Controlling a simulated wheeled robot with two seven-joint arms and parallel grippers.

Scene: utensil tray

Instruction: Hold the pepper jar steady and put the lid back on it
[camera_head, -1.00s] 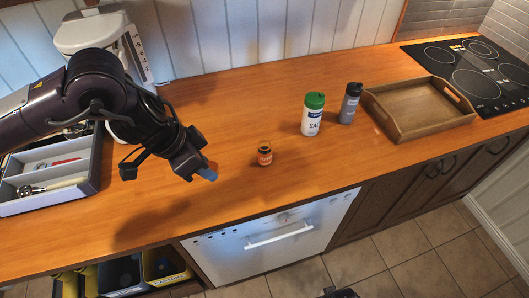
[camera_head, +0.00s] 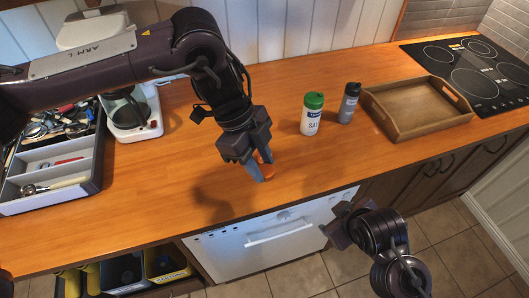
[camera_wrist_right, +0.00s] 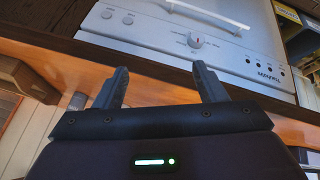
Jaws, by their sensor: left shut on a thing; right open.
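I cannot make out a separate lid in either view.
A wooden tray (camera_head: 392,128) and a cooktop (camera_head: 470,70) lie further right. A utensil tray (camera_head: 95,178) and a coffee machine (camera_head: 150,108) are at left.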

